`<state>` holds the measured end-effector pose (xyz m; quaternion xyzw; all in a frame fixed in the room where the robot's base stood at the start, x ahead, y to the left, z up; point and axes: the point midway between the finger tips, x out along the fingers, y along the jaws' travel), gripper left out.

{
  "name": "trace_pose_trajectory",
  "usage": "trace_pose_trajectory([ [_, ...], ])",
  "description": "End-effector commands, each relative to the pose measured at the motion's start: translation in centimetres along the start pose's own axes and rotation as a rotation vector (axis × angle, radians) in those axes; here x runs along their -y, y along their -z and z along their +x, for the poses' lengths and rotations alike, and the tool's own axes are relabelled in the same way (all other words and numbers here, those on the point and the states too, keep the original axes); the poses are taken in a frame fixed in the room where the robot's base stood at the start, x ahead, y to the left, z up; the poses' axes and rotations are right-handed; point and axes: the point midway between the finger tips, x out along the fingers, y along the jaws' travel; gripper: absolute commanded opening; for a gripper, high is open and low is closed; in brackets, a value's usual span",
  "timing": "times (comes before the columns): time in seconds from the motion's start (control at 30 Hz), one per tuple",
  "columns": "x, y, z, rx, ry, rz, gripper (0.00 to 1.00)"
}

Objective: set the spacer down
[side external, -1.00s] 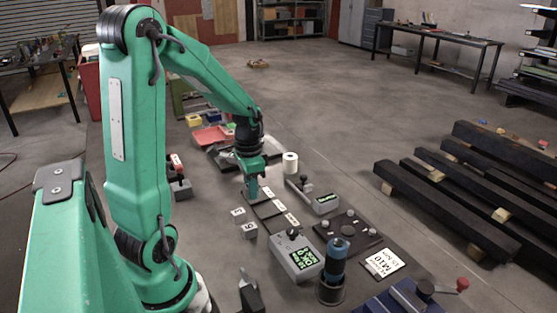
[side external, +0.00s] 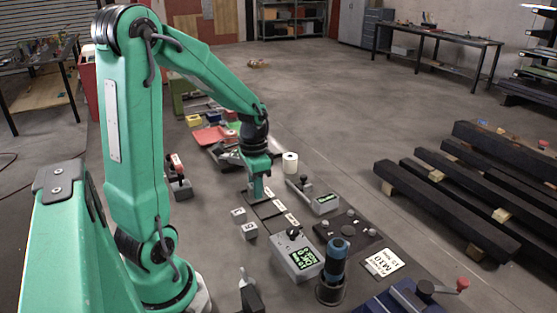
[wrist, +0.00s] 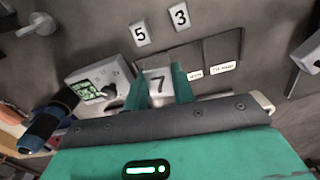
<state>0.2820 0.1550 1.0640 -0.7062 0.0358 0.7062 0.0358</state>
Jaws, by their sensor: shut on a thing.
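A grey block marked "7" (wrist: 160,80), which I take to be the spacer, sits between the two green fingers of my gripper (wrist: 160,90) in the wrist view. The fingers are shut on it. In the side external view my gripper (side external: 258,193) points down at the far end of a dark panelled mat (side external: 270,210); the block cannot be made out there. The mat's bare panels also show in the wrist view (wrist: 222,46). I cannot tell whether the block touches the mat.
Grey blocks marked "5" (wrist: 140,34) and "3" (wrist: 179,15) stand beside the mat. A grey meter with a green display (side external: 297,256), a dark blue cylinder (side external: 336,262), a white roll (side external: 290,162) and a small grey device (side external: 318,198) stand near.

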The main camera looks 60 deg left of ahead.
Motion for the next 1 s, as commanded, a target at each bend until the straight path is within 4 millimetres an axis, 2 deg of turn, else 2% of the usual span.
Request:
trace_pose_trajectory([
  [0.17, -0.1, 1.5, -0.2, 0.001, 0.000, -0.004, 0.01],
  [0.27, -0.3, 3.0, -0.4, 0.000, 0.000, -0.010, 0.01],
  [0.47, -1.2, 7.3, -0.8, 0.000, 0.000, -0.029, 0.01],
  [0.8, -4.6, 15.2, -1.2, 0.001, 0.000, -0.072, 0.01],
  [1.0, -6.5, 18.1, -1.2, 0.001, 0.000, -0.091, 0.01],
])
